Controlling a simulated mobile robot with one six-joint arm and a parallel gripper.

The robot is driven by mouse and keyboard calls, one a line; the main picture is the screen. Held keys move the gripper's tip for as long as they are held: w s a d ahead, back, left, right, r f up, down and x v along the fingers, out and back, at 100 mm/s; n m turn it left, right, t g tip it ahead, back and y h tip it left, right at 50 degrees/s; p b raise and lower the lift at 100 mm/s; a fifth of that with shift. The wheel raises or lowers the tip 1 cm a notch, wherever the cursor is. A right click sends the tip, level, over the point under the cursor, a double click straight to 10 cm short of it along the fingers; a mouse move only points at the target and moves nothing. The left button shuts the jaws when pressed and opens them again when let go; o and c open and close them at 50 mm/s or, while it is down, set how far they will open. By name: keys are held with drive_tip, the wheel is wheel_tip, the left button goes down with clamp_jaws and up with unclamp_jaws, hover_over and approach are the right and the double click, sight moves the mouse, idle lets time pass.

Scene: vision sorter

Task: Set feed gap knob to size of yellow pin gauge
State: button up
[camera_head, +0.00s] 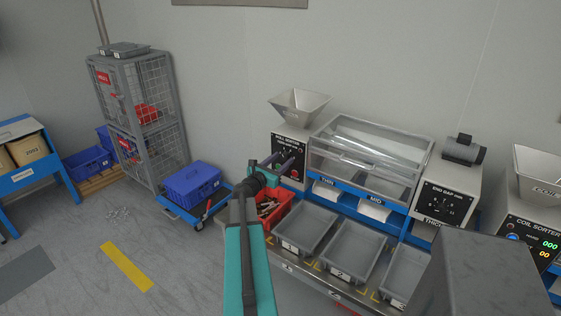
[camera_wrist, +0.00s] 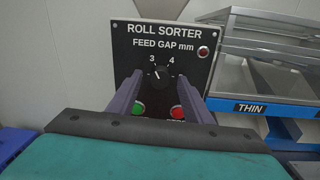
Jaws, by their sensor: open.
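The feed gap knob (camera_wrist: 159,76) is a black dial on the roll sorter panel (camera_wrist: 141,38), with the marks 3 and 4 above it. Its white pointer line leans up and left, toward the 3 side. My gripper (camera_wrist: 159,82) is open, its two dark fingers on either side of the knob in the wrist view; I cannot tell whether they touch it. In the head view my gripper (camera_head: 281,164) is in front of the roll sorter (camera_head: 289,141) and covers much of its panel. I cannot make out a yellow pin gauge in either view.
A green button (camera_wrist: 138,108) and a red button (camera_wrist: 178,112) sit below the knob, close to my fingers. A clear-covered sorter case (camera_head: 368,157) stands to the right. A red bin (camera_head: 287,212) and grey trays (camera_head: 304,228) lie in front.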

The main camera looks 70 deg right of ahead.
drive_tip(key=c, duration=0.9)
drive_tip(key=shift+a, duration=0.2)
drive_tip(key=shift+c, duration=0.9)
drive_tip(key=shift+d, duration=0.2)
